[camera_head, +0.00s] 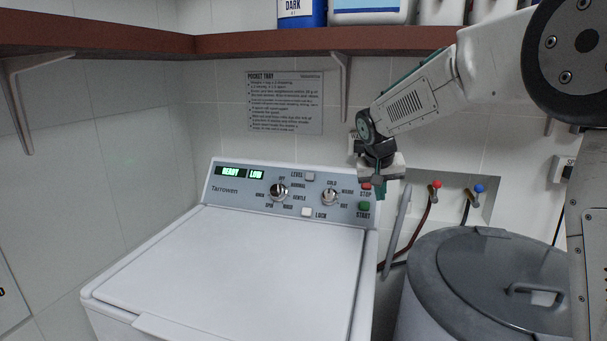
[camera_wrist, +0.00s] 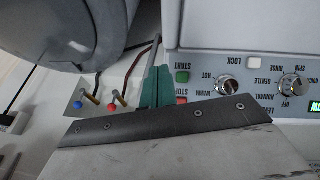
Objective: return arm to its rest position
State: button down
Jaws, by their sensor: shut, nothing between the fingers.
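My arm reaches in from the right in the head view. My gripper (camera_head: 379,196) is at the right end of the washer's control panel (camera_head: 290,196), in front of or close to the red STOP button (camera_head: 366,186), which it partly covers. I cannot tell whether it touches the panel. In the wrist view the teal fingers (camera_wrist: 156,88) are shut together with nothing between them. There the green START button (camera_wrist: 182,77) and the red STOP button (camera_wrist: 182,100) show just beside the fingers. The panel display reads READY and LOW.
The white washer lid (camera_head: 250,255) is closed. A grey lidded bin (camera_head: 490,275) stands at right. Red (camera_head: 435,185) and blue (camera_head: 478,188) taps with hoses are behind. A brown shelf (camera_head: 260,42) with bottles runs above, close to my arm. Space over the lid is clear.

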jog(key=s+d+g+y, duration=0.1)
jog(key=s+d, duration=0.1)
jog(key=s, duration=2)
jog(key=s+d+n+g+y, duration=0.1)
jog(key=s+d, duration=0.1)
jog(key=s, duration=2.1)
jog(key=shift+s+f, duration=0.15)
jog(key=shift+s, duration=0.05)
